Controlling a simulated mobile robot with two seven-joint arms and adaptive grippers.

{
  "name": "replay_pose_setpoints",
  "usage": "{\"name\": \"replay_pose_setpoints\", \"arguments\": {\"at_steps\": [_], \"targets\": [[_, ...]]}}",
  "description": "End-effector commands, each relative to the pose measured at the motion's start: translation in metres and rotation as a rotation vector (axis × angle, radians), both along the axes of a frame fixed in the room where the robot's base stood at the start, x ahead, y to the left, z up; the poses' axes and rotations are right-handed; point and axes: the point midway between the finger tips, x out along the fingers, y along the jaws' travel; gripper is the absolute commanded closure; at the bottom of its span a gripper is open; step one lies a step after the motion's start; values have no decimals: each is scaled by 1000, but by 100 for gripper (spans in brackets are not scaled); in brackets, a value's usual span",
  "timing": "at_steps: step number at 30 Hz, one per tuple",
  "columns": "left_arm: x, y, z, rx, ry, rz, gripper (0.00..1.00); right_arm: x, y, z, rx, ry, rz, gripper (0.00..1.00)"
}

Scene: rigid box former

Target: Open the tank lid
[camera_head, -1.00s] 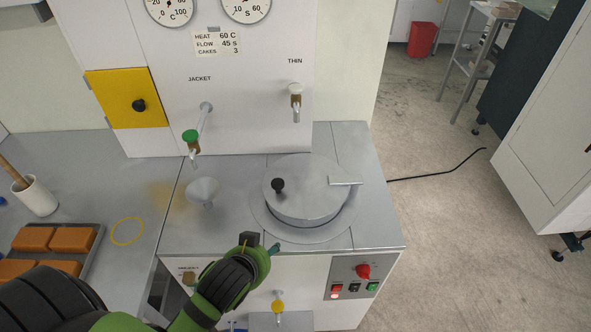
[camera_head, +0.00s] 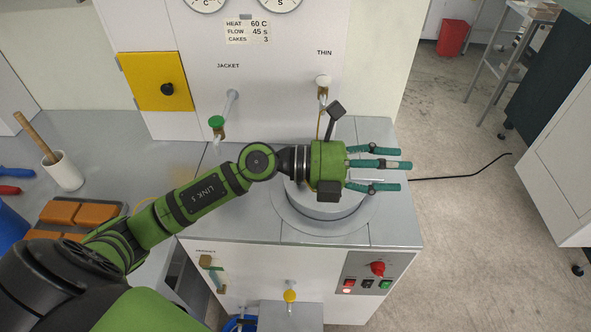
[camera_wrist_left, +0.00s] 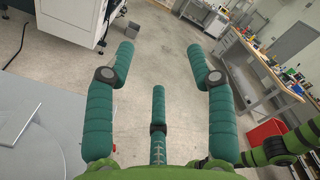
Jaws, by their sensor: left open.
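The tank lid (camera_head: 322,211) is a round grey metal disc set in the machine's top. The fingers are spread and empty. In the left wrist view the open fingers (camera_wrist_left: 160,58) have only floor between them, and a grey metal surface (camera_wrist_left: 28,112) shows at the left. My right gripper is not visible.
Above the lid, a tap labelled THIN (camera_head: 323,83) and a green-knobbed JACKET tap (camera_head: 216,122) stick out of the white panel. A control box (camera_head: 368,272) is on the front. Brown cakes (camera_head: 95,214) and a white pot (camera_head: 63,172) stand left. Open floor lies right.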

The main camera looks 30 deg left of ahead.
Motion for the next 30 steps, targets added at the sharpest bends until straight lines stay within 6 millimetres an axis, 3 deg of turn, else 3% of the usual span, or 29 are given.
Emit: {"name": "replay_pose_setpoints", "arguments": {"at_steps": [5,9,12,16,21,30], "targets": [[7,40,-60,521,-47,-103,45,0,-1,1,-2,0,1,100],[19,108,-95,904,-2,-108,45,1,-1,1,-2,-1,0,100],[25,157,-105,1113,50,-84,45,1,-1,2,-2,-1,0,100],[27,201,-106,1276,109,-50,45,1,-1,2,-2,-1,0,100],[29,217,-111,1339,143,-38,45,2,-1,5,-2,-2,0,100],[42,208,-150,1336,143,-40,45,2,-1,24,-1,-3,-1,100]]}}
